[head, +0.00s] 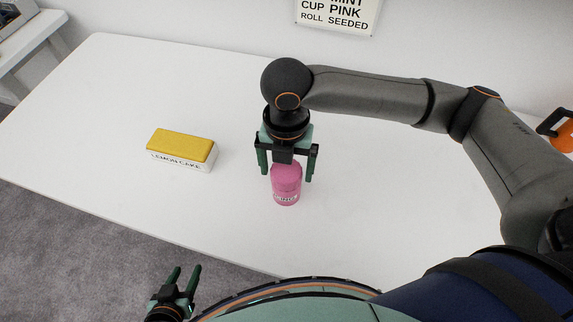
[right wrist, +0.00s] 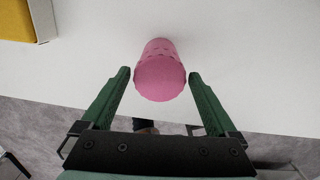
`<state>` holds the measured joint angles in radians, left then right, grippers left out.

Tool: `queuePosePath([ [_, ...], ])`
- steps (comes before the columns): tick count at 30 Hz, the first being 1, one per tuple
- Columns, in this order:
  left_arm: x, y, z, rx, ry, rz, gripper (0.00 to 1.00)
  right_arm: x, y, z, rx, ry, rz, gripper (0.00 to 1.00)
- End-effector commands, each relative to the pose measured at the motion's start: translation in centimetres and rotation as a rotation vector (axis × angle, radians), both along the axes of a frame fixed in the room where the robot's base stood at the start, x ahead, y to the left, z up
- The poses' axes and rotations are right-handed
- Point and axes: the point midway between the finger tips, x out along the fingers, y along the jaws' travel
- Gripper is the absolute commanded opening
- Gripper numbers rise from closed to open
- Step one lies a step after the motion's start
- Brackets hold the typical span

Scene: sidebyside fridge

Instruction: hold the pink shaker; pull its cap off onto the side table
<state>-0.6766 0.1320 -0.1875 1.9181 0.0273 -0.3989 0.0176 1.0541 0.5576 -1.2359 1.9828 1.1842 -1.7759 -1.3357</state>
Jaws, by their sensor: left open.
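The pink shaker (head: 287,187) stands upright on the white table near its front edge, with its pink cap on top. A pale label on its side is partly readable. My right gripper (head: 287,174) is open and points down over the shaker, one finger on each side of the cap. In the right wrist view the cap (right wrist: 160,80) lies between the fingertips (right wrist: 159,75), with a gap on both sides. My left gripper (head: 184,272) is open and empty, low beyond the table's front edge.
A yellow and white box marked lemon cake (head: 181,150) lies left of the shaker; its corner shows in the right wrist view (right wrist: 22,22). A wall sign (head: 338,14) hangs behind. An orange object (head: 560,130) stands at far right. The table (head: 110,100) is otherwise mostly clear.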

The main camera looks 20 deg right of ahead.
Motion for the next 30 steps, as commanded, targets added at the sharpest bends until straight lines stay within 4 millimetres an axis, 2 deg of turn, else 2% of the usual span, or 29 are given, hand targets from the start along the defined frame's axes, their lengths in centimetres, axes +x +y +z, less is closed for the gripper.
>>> queuePosePath([
  [8, 0.0, 0.0, 0.0, 0.000, -0.001, 0.000, 0.50, 0.0, 0.0, 0.1, 0.000, 0.000, 0.000, 1.00],
  [11, 0.0, 0.0, 0.2, 0.000, -0.001, 0.001, 0.50, 0.1, 0.0, 0.7, 0.001, -0.003, 0.000, 1.00],
  [14, 0.1, 0.0, 0.4, 0.000, -0.002, 0.001, 0.50, 0.1, 0.1, 2.1, 0.001, -0.004, 0.002, 1.00],
  [24, 0.1, 0.1, 1.4, 0.001, -0.004, 0.002, 0.50, 0.1, 0.0, 9.4, 0.000, -0.004, 0.001, 1.00],
  [30, 0.0, 0.2, 1.6, 0.002, -0.002, 0.003, 0.50, 0.0, 0.1, 11.9, 0.001, -0.003, 0.000, 1.00],
])
